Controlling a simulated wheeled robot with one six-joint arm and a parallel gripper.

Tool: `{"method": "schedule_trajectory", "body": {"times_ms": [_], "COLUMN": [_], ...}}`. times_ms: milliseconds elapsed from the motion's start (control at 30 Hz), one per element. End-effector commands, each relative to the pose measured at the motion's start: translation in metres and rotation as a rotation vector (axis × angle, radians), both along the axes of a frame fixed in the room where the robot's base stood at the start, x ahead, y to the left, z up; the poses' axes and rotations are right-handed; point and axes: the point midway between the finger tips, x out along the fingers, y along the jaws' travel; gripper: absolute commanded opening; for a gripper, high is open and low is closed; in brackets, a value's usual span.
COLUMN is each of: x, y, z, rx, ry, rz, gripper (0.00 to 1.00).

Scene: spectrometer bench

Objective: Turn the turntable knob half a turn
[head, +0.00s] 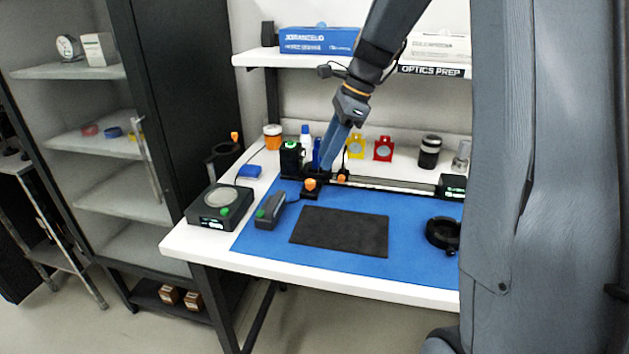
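A black optical rail assembly (385,184) runs along the back of the blue mat. At its left end is a small black stage with an orange knob (310,184), and a second orange knob (341,178) is just to its right. I cannot tell which of these is the turntable knob. My arm reaches down from the top, and my gripper (322,164) is at this left end, just above and behind the orange knobs. Its fingertips are small and merge with the dark parts there. I cannot tell whether they touch a knob or are open or shut.
The blue mat (270,248) holds a black pad (340,231), a grey handheld device (270,210) and a black ring (442,233). A black box with a round plate (220,205) stands at left. Red (383,148) and yellow (355,146) mounts stand behind the rail, below a shelf (258,59).

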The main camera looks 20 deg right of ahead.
Motion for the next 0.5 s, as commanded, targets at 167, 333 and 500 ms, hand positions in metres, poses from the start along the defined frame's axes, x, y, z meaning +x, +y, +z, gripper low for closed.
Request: {"method": "schedule_trajectory", "body": {"times_ms": [167, 333, 500], "x": [0.009, 0.01, 0.012], "y": [0.0, 0.009, 0.019], "z": [-0.002, -0.022, -0.047], "rx": [0.028, 0.028, 0.025], "ry": [0.022, 0.022, 0.022], "rz": [-0.063, -0.062, -0.059], "gripper": [0.38, 0.38, 0.38]}}
